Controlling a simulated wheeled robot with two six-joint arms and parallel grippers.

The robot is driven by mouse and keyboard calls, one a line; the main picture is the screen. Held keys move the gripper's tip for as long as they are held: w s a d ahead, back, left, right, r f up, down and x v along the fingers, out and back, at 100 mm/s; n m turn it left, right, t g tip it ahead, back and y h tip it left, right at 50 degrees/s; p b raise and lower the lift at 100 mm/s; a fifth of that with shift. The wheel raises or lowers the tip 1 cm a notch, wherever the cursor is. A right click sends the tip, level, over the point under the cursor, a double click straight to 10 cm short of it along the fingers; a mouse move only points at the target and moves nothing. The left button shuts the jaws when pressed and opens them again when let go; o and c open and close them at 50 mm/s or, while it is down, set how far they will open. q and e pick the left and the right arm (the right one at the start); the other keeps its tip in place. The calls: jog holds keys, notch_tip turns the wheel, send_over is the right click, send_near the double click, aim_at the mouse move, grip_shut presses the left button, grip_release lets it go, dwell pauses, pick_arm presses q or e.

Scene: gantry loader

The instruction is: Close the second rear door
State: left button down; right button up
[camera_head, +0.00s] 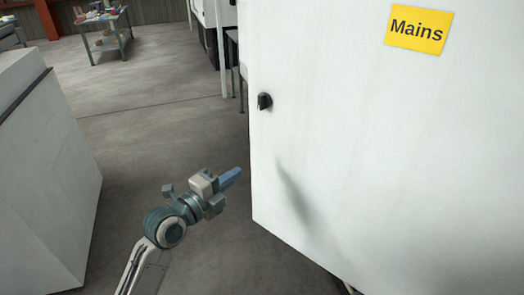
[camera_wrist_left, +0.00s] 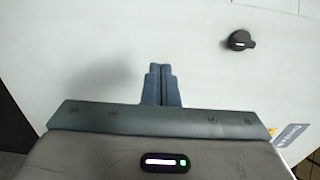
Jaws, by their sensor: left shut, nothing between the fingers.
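A large white door (camera_head: 360,150) fills the right of the head view, with a yellow "Mains" label (camera_head: 418,29) near its top. A black knob (camera_head: 264,101) sits near its left edge. The knob also shows at the upper right of the left wrist view (camera_wrist_left: 240,40). My left gripper (camera_head: 231,178) is shut and empty. It is left of the door's lower left edge and below the knob in the head view. In the left wrist view its closed fingers (camera_wrist_left: 160,84) point toward the white door face; I cannot tell whether they touch it. My right gripper is not in view.
A white cabinet (camera_head: 40,170) stands at the left. The grey floor (camera_head: 150,130) between it and the door is open. A workbench with items (camera_head: 105,28) stands at the back left. White machine frames (camera_head: 215,40) stand behind the door's left edge.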

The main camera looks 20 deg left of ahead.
pick_arm(q)
jog(key=p, duration=0.5)
send_near(268, 150)
jog(key=x, duration=0.5)
jog(key=shift+w+d+r, duration=0.15)
jog(key=shift+d+r, duration=0.05)
jog(key=shift+r, duration=0.15)
jog(key=shift+w+d+f, duration=0.2)
jog(key=shift+w+d, duration=0.05)
jog(key=shift+w, duration=0.4)
